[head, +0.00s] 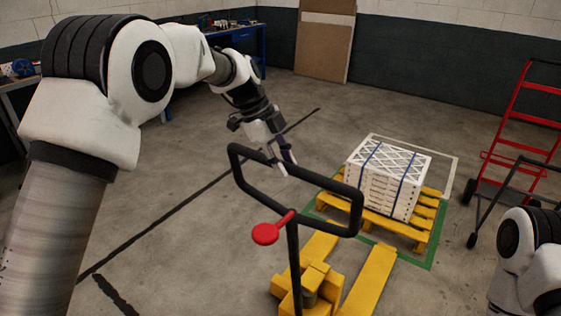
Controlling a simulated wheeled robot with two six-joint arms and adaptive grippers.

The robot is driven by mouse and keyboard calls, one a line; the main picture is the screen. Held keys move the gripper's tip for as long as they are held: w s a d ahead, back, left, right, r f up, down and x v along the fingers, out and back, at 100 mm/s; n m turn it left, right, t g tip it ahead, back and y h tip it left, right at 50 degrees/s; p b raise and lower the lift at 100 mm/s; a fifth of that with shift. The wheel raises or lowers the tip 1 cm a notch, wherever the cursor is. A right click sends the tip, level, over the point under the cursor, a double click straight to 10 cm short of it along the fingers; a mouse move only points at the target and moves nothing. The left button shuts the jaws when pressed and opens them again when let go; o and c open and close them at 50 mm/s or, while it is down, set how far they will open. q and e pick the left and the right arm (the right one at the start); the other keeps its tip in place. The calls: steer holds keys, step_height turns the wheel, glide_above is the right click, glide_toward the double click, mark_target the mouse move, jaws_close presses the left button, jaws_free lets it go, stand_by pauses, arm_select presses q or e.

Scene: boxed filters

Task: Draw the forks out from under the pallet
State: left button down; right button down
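The yellow pallet (424,236) stands on the floor inside a green taped outline and bears a strapped stack of white boxed filters (388,178). The yellow pallet jack shows at the bottom centre, its two forks (369,283) running up to the pallet's near side; their far ends are hidden or hard to make out there. The jack's black loop handle (316,229) has a red lever (265,234). My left gripper (287,168) is at the loop's upper bar, its fingers by the bar; whether they are closed on it is unclear. My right gripper is out of view.
A red hand truck (521,116) stands at the right, near the pallet. A blue workbench (237,40) is at the back, and brown boards (324,42) lean on the wall. The floor left of the jack is clear, with black tape lines.

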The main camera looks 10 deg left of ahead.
arm_select(q)
steer(key=c, duration=0.9)
jaws_free()
steer(key=shift+w+d, duration=0.1)
steer(key=shift+c, duration=0.2)
steer(key=shift+w+d, duration=0.15)
steer(key=shift+d, duration=0.15)
steer(key=v, duration=1.2)
